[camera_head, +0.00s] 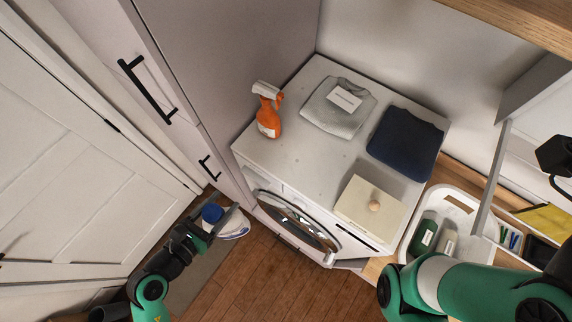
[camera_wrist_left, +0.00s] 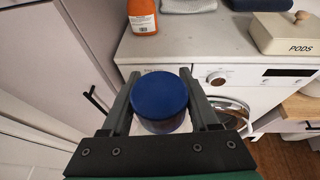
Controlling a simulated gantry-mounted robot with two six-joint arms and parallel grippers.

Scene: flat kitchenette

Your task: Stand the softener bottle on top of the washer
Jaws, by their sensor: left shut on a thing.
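The softener bottle has a blue cap (camera_head: 212,213) and a white body (camera_head: 236,226). My left gripper (camera_head: 218,219) is shut on it, in front of the washer and below its top. In the left wrist view the blue cap (camera_wrist_left: 158,95) sits between the two fingers and hides most of the body. The washer (camera_head: 290,155) is white, with its round door facing the bottle. A bare strip of its top lies along the front left. My right arm (camera_head: 470,290) enters at the lower right; its gripper is out of view.
On the washer stand an orange spray bottle (camera_head: 268,118), folded grey cloth (camera_head: 338,108), folded navy cloth (camera_head: 405,143) and a cream pods box (camera_head: 369,207). A tall cabinet (camera_head: 225,50) borders the washer on the left. A white tray (camera_head: 457,196) with bottles lies right of it.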

